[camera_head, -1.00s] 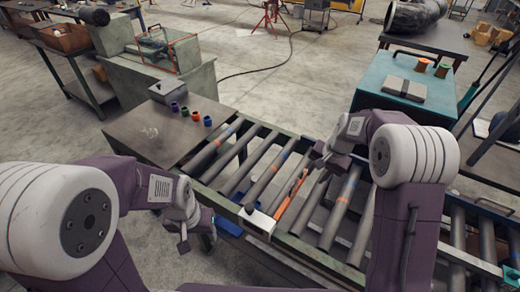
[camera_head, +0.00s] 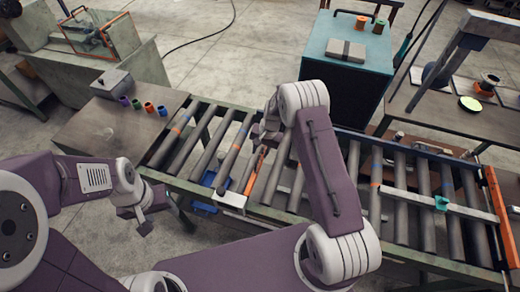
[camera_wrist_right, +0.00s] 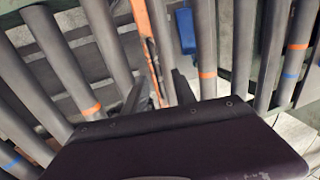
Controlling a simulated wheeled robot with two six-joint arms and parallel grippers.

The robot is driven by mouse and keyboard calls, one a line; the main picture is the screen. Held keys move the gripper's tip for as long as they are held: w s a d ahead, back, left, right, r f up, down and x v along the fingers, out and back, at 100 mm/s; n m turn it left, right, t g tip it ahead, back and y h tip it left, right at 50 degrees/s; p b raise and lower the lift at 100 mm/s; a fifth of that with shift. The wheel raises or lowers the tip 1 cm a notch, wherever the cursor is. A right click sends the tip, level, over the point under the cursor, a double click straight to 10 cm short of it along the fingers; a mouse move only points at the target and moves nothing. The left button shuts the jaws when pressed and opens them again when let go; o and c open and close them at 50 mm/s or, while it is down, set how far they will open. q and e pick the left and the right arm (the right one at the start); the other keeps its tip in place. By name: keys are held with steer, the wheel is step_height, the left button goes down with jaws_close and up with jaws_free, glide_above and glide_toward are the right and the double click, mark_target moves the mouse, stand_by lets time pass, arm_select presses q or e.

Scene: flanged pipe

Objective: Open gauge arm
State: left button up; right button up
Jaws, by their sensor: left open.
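A long orange bar (camera_head: 252,168) lies along the rollers beside a pale block (camera_head: 230,199) at the conveyor's front rail. I cannot tell for certain that it is the gauge arm. My right gripper (camera_head: 258,136) is over the rollers near the bar's far end. In the right wrist view the two dark fingers (camera_wrist_right: 158,92) are apart, and the orange bar (camera_wrist_right: 147,45) shows between them; contact cannot be told. My left gripper (camera_head: 144,224) is open and empty, in front of the conveyor at left. A pale crossbar (camera_head: 405,196) with a teal knob (camera_head: 441,203) spans the rollers at right.
The roller conveyor (camera_head: 190,184) runs across the front, with an orange upright (camera_head: 497,202) at its right end. Small coloured cups (camera_head: 149,107) and a grey box (camera_head: 111,82) stand on the left table. A teal cabinet (camera_head: 345,70) stands behind. A blue item (camera_wrist_right: 185,30) lies beyond the fingers.

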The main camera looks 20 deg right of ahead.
steer(key=shift+s+f, duration=0.1)
steer(key=shift+f, duration=0.4)
jaws_close()
stand_by(1.1)
